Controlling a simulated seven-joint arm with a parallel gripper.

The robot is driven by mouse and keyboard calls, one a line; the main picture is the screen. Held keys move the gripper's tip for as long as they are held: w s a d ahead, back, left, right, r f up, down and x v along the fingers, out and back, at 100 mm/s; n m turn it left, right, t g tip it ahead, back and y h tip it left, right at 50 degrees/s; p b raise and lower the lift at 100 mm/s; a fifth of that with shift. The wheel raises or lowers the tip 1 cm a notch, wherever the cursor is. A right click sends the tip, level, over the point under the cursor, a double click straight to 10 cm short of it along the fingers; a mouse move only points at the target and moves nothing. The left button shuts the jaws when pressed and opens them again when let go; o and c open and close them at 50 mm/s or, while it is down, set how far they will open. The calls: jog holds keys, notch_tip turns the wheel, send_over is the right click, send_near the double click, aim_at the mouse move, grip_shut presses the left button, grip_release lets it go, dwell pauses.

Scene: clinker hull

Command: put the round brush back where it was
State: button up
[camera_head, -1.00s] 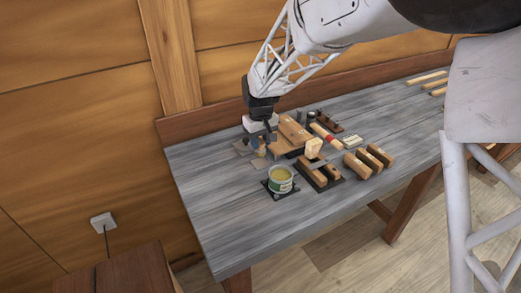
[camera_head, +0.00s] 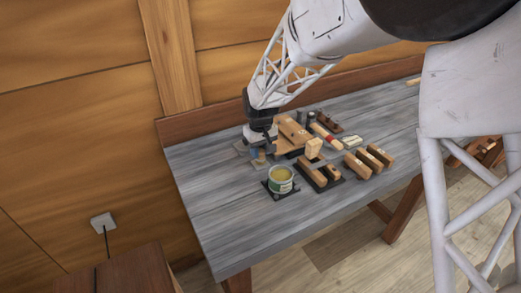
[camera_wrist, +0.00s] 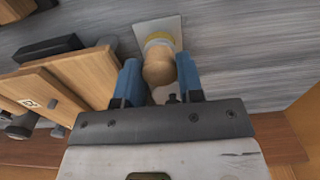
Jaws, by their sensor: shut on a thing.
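The round brush has a rounded wooden handle (camera_wrist: 158,70) and a yellowish band at its far end in the wrist view. My gripper (camera_wrist: 159,82) is shut on it, with a blue finger on each side of the handle. A pale square pad (camera_wrist: 172,27) lies on the bench at the brush's far end. I cannot tell whether the brush touches it. In the head view my gripper (camera_head: 260,147) is low over the back left of the grey bench (camera_head: 220,195), with the brush mostly hidden. The bristles are hidden.
A wooden block assembly (camera_wrist: 75,82) stands close to the left finger in the wrist view. In the head view a tin (camera_head: 281,181) stands in front of my gripper, with wooden blocks (camera_head: 370,160) to the right. The bench's front left is clear.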

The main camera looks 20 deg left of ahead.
aim_at(261, 150)
jog(key=shift+f, duration=0.15)
jog(key=o, duration=0.9)
jog(key=shift+o, duration=0.2)
notch_tip(261, 150, up, 12)
dwell(0.6)
jog(key=shift+d+r, duration=0.1)
jog(key=shift+r, duration=0.1)
